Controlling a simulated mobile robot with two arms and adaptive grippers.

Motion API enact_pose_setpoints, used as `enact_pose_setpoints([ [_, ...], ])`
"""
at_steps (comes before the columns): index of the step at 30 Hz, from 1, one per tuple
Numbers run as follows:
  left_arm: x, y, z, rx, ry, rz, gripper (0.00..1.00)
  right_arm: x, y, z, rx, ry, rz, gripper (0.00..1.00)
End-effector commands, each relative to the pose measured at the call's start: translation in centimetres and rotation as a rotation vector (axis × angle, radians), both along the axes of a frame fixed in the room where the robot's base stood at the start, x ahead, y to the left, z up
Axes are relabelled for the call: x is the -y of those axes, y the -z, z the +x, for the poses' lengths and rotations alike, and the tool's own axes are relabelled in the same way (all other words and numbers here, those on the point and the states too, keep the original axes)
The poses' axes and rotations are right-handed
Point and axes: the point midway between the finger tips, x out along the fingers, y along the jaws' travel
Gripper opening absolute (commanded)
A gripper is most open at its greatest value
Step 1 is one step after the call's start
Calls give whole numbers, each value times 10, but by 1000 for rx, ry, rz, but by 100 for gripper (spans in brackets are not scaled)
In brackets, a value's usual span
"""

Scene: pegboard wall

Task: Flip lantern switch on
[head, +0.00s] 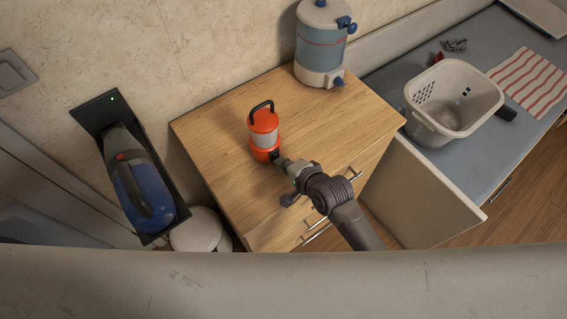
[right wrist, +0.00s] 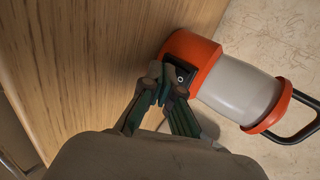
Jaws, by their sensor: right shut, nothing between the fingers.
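An orange and white lantern (head: 264,132) with a dark carry handle stands upright on the wooden cabinet top. My right gripper (head: 281,161) is shut and empty, at the lantern's orange base on its lower right side. In the right wrist view the lantern (right wrist: 236,92) lies sideways in the picture. The shut fingertips (right wrist: 168,84) are right at a dark switch (right wrist: 184,76) on the orange base and partly cover it. I cannot tell if they touch it or which way it is set. My left gripper is not in view.
The wooden cabinet (head: 345,105) carries a blue and white drink dispenser (head: 322,45) at the back. A handheld vacuum (head: 141,187) hangs on the wall at left. A white basket (head: 452,100) and striped cloth (head: 527,82) lie on the grey surface at right. The cabinet top around the lantern is clear.

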Motion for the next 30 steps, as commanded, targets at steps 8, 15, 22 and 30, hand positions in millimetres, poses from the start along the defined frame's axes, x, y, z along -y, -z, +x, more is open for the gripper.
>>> enact_pose_setpoints([
  [8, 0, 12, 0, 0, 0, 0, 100, -4, 3, 4, 60, -1, 45, 0],
  [15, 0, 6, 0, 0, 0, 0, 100, -4, -2, 4, 59, -1, 45, 0],
  [22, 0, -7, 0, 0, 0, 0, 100, -4, -12, 4, 59, -1, 45, 0],
  [30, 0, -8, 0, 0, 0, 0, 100, -4, -13, 4, 59, -1, 45, 0],
])
